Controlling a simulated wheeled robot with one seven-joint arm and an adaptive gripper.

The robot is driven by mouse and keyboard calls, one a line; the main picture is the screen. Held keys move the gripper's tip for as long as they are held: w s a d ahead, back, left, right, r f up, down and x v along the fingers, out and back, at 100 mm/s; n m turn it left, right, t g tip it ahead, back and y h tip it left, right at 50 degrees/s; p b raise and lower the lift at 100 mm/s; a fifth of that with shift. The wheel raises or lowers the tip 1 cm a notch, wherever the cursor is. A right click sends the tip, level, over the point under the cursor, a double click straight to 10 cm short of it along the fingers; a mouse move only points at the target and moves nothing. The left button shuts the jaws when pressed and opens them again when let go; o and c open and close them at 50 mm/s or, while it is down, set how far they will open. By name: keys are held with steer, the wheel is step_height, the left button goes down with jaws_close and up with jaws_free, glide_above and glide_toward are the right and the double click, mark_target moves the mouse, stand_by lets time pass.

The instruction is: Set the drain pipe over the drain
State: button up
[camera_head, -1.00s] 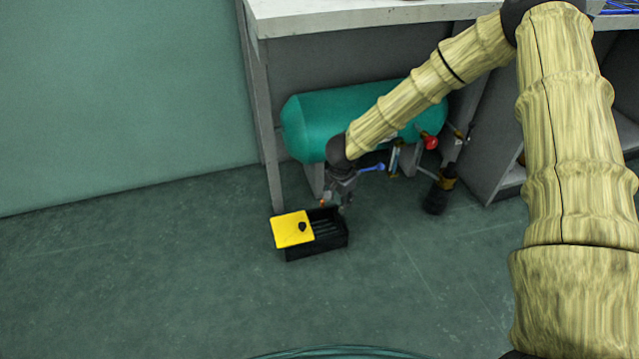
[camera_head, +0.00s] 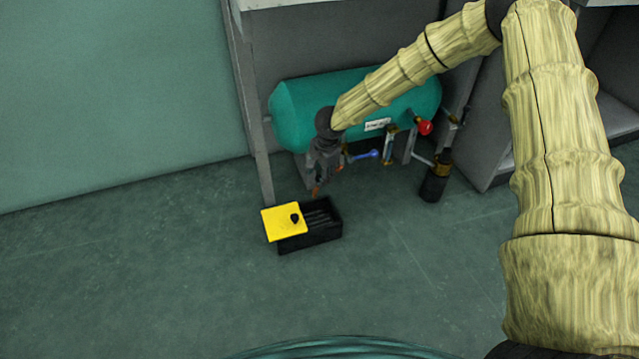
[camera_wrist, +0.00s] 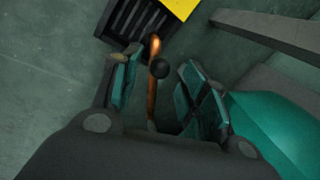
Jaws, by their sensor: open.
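The copper drain pipe (camera_wrist: 153,85) runs between my fingers in the wrist view, with a dark round knob beside it. Its outer end reaches over the edge of the black drain box (camera_wrist: 116,31). In the head view, the pipe's copper end (camera_head: 316,191) hangs at the box's back edge, above the slotted drain (camera_head: 322,233). My gripper (camera_wrist: 162,88) is open, its fingers on either side of the pipe and apart from it. In the head view my gripper (camera_head: 328,174) is just behind the box. The pipe's upper part is hidden there by my gripper.
A yellow plate (camera_head: 283,223) covers the box's left part. A teal tank (camera_head: 298,108) lies behind, with a blue lever (camera_head: 366,155), a red knob (camera_head: 424,127) and a black cylinder (camera_head: 433,188) to the right. A grey bench leg (camera_head: 260,165) stands left. The floor in front is clear.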

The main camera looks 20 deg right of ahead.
steer(key=f, duration=0.1)
steer(key=f+b, duration=0.1)
steer(key=f, duration=0.1)
steer(key=shift+w+f, duration=0.1)
steer(key=shift+w, duration=0.2)
steer(key=shift+a, duration=0.1)
steer(key=shift+c, duration=0.4)
jaws_close()
